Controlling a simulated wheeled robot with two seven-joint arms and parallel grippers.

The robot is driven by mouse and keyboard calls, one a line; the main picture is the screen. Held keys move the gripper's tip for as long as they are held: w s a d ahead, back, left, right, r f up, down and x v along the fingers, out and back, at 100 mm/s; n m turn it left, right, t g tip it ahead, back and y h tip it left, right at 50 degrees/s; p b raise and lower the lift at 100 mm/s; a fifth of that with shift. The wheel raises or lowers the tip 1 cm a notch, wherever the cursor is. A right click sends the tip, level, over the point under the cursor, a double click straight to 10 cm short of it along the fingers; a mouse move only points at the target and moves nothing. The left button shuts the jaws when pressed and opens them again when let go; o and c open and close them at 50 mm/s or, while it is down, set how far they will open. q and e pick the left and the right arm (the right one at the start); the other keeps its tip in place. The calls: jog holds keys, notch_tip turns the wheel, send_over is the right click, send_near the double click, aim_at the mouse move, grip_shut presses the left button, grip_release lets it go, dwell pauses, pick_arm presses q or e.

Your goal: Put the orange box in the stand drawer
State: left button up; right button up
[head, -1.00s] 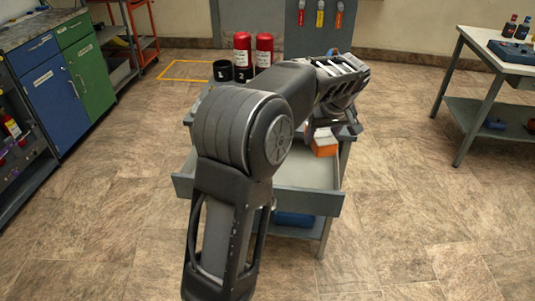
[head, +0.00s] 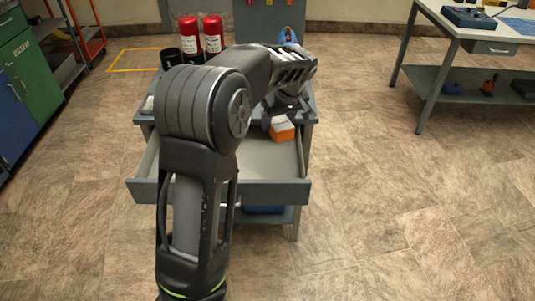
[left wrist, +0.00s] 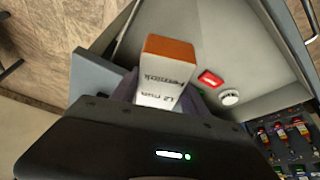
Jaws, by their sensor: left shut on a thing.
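The orange box (head: 282,131) has a white labelled side and is held by my left gripper (head: 284,112). In the left wrist view the box (left wrist: 166,75) shows its orange end and printed white face, with the dark fingers beside it. In the head view the box appears over the back right part of the pulled-out stand drawer (head: 240,193). I cannot tell whether it touches the drawer floor. My left arm hides the drawer's left part. My right gripper is not in view.
Two red cylinders (head: 213,36) and black ones stand behind the drawer stand. A blue item (head: 264,209) sits on its lower shelf. A white-topped table (head: 430,75) stands at the right, a green cabinet (head: 32,75) at the left. The floor at right is clear.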

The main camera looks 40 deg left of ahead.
aim_at(286, 134)
pick_arm(q)
notch_tip(286, 134, down, 8)
jog(key=shift+f, duration=0.25)
jog(key=shift+f, duration=2.25)
jog(key=shift+f+b, duration=0.25)
jog(key=shift+b, duration=0.15)
jog(key=o, duration=1.4)
jog(key=shift+r, duration=0.1)
jog(key=shift+o, duration=0.2)
jog(key=shift+r, duration=0.1)
jog(key=shift+r+p, duration=0.2)
jog(key=shift+p, duration=0.15)
jog(key=v, duration=1.1)
jog(key=shift+s+d+r, duration=0.1)
jog(key=shift+d+r, duration=0.05)
jog(key=shift+r, duration=0.2)
